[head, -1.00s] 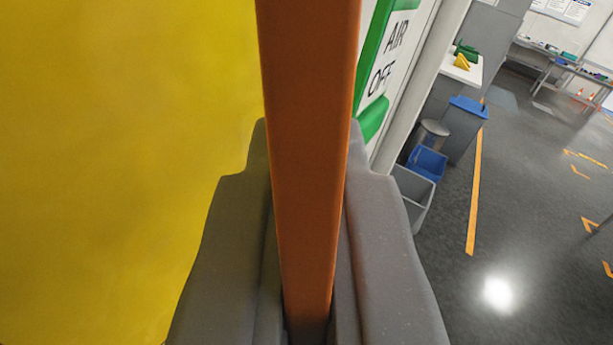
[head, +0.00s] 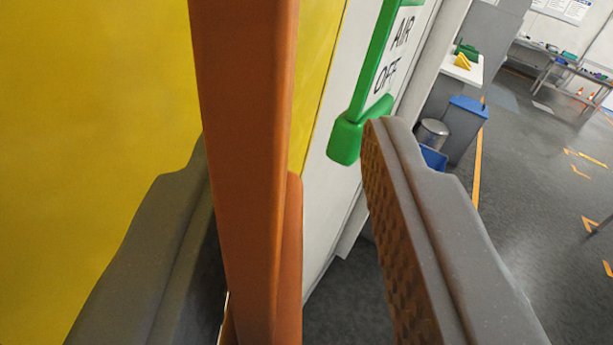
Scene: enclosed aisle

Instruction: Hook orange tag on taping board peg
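The orange tag (head: 240,150) shows edge-on as a long upright bar between the fingers of my gripper (head: 288,138). My gripper is open. The tag is close to the left finger and covers part of it, and there is a clear gap to the right finger. Whether the tag touches the left finger I cannot tell. A rounded orange part (head: 290,250) shows just behind the bar. A white board surface (head: 330,190) lies beyond the gripper. No peg can be made out, and what holds the tag up is out of view.
A large yellow surface (head: 90,90) fills the left side. Farther right are bins (head: 465,125), a bench (head: 565,60) and open grey floor (head: 540,180).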

